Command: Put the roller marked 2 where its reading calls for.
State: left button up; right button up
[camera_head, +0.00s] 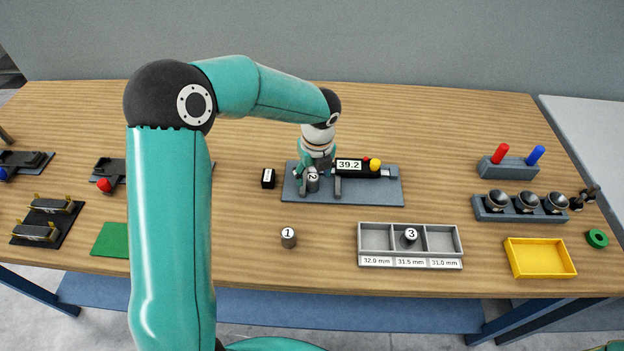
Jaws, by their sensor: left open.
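The roller marked 2 (312,181) stands upright on the grey-blue plate of the gauge (375,193), at its left part. The gauge's display (348,165) reads 39.2. My left gripper (319,191) is open, pointing down over the plate, with its fingers on either side of roller 2; I cannot tell whether they touch it. The grey tray (362,239) has three compartments labelled 32.0 mm, 31.5 mm and 31.0 mm from left to right. The roller marked 3 (410,236) is in the middle one. The roller marked 1 (288,238) stands on the table.
A small black block (268,178) stands left of the gauge. A yellow tray (541,258), a green ring (597,239) and a rack of dark knobs (510,214) are at right. A green mat (110,240) lies at left, partly behind my left arm.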

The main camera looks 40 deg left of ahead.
pick_arm(q)
jog(key=shift+f, duration=0.65)
grip_shut()
jog(key=shift+r, duration=0.1)
